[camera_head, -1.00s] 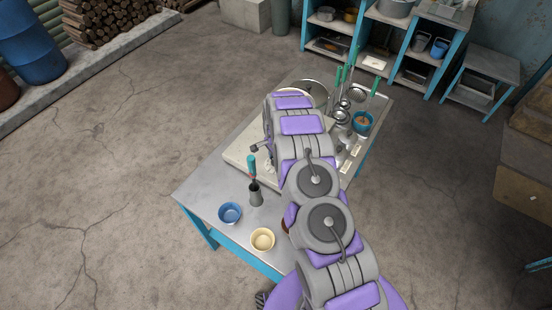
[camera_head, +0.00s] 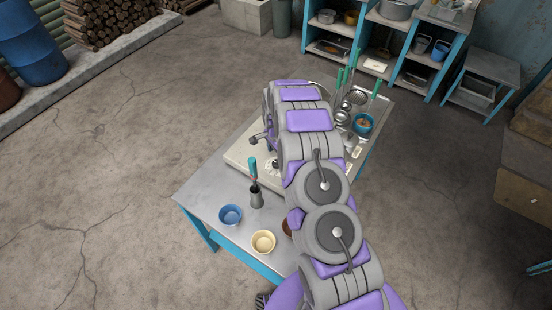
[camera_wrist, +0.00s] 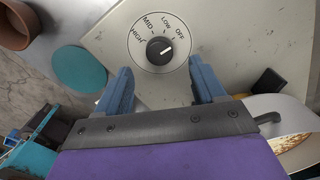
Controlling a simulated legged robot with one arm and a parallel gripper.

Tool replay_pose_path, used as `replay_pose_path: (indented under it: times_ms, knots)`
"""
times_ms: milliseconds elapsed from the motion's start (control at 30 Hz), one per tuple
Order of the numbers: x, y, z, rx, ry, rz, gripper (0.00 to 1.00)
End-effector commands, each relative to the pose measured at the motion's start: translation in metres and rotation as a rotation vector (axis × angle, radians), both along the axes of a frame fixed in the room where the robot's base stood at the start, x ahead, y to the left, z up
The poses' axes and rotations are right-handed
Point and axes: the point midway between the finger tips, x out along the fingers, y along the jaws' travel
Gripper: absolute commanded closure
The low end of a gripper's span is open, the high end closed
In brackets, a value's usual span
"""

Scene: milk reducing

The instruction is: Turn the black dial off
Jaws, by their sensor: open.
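The black dial (camera_wrist: 160,50) sits on the cream stove panel, ringed by the labels HIGH, MID, LOW and OFF. Its white mark points up and right, roughly toward OFF. My gripper (camera_wrist: 160,70) is open, with one blue finger on each side below the dial. The fingers appear apart from it, and nothing is between them. In the head view the cream stove (camera_head: 238,158) is on the metal table, partly covered by my arm. The dial and gripper fingertips cannot be made out there.
A teal disc (camera_wrist: 80,68) and a brown pot (camera_wrist: 18,22) lie left of the dial. Utensils and a teal bowl (camera_head: 363,124) are farther back.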

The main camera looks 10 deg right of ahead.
Motion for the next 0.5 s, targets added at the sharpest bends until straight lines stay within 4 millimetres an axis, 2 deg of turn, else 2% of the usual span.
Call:
replay_pose_path:
  times_ms: [300, 500]
  knots:
    - [0.003, 0.000, 0.068, 0.000, -0.009, -0.002, 0.31]
    - [0.002, 0.001, 0.100, 0.000, -0.003, -0.001, 0.31]
